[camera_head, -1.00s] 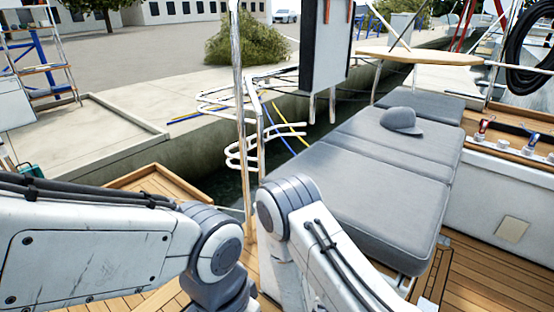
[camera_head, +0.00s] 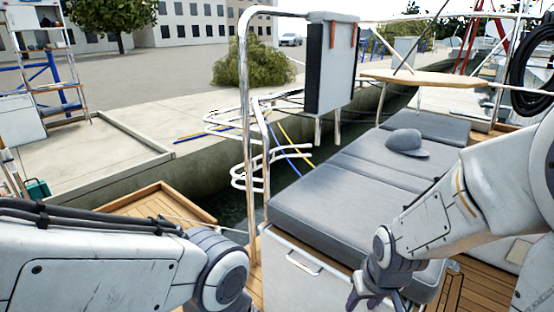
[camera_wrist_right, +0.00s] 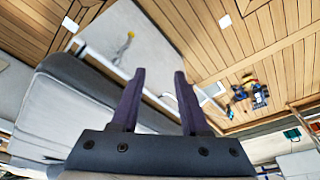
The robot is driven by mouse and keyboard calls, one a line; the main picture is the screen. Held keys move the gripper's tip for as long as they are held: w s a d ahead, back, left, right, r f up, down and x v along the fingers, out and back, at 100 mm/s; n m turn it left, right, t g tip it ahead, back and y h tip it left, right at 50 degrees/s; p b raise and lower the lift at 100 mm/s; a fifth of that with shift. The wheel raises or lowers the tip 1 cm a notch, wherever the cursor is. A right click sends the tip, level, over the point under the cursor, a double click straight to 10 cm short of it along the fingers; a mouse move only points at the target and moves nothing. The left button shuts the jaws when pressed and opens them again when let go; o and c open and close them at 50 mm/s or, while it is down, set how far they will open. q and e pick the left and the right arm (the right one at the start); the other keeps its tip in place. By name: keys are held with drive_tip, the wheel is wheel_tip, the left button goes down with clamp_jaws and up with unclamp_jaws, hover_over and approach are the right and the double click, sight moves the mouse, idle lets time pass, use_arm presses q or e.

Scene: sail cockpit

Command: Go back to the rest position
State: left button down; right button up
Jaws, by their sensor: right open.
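My right gripper (camera_head: 374,299) shows low in the head view, in front of the near end of the grey bench cushion (camera_head: 320,205). In the right wrist view my right gripper (camera_wrist_right: 159,80) has its two dark fingers apart with nothing between them. My left arm comes in at the lower left of the head view. Its gripper is out of the picture.
A grey cap (camera_head: 405,141) lies on the cushion. A steel rail post (camera_head: 246,120) stands between my arms. A wooden table (camera_head: 425,78) is behind the bench. Small items (camera_wrist_right: 250,93) lie on the planked deck (camera_wrist_right: 215,40) in the right wrist view.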

drive_tip(key=s+a+r+n+g, duration=0.1)
drive_tip(key=s+a+r+n, duration=0.2)
drive_tip(key=s+a, duration=0.4)
drive_tip(key=s+a+r+n+g, duration=0.2)
drive_tip(key=s+a+r+n, duration=0.2)
drive_tip(key=s+a, duration=0.3)
wheel_tip(320, 180, up, 16)
drive_tip(key=d+p, duration=0.1)
drive_tip(key=p, duration=1.5)
drive_tip(key=shift+s+m+y, duration=0.3)
drive_tip(key=shift+s+y, duration=0.05)
drive_tip(key=shift+y, duration=0.05)
